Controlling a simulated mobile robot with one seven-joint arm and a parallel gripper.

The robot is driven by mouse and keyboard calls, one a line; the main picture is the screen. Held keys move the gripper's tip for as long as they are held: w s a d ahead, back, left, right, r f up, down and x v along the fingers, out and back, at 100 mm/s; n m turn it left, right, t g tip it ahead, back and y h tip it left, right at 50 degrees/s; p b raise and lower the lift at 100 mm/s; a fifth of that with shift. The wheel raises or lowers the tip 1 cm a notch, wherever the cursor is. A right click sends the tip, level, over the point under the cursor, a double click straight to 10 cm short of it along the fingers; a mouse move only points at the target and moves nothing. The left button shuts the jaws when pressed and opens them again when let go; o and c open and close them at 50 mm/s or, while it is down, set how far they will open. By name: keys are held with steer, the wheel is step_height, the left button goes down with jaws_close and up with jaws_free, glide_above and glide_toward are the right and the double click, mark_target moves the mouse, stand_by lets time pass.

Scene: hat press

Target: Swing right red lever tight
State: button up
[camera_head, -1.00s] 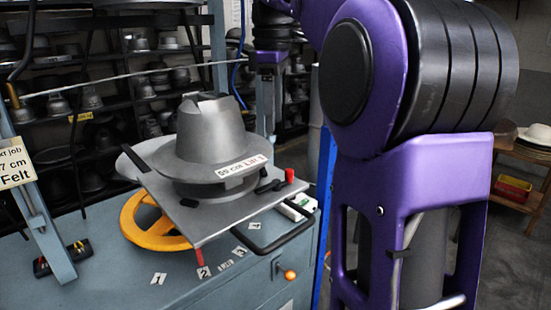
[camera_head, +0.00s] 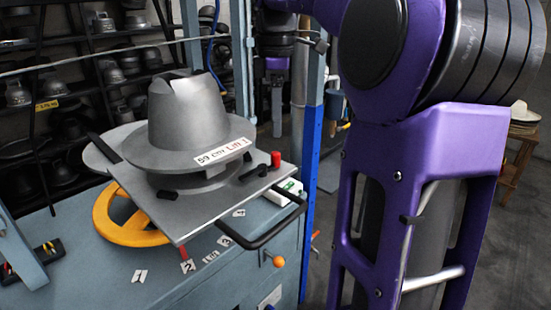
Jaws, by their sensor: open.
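The right red lever has a red knob (camera_head: 276,159) standing upright on a short black arm (camera_head: 256,173), at the right corner of the press's grey plate (camera_head: 190,228). The grey hat-shaped form (camera_head: 187,115), labelled "59 cm", sits on that plate. My gripper (camera_head: 277,128) hangs pointing down beyond the plate, and in the picture it is just above the red knob, apart from it. It is open and holds nothing visible; its fingers overlap from this side. A second red lever end (camera_head: 184,253) shows below the plate's front corner.
A yellow handwheel (camera_head: 128,232) lies under the plate. A black bar handle (camera_head: 262,238) juts from the plate's front right. Shelves of hat forms (camera_head: 60,90) fill the back.

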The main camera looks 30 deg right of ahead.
mark_target(276, 152)
step_height(276, 152, down, 8)
steer(key=shift+f+b, duration=0.1)
steer(key=shift+b, duration=0.6)
jaws_close()
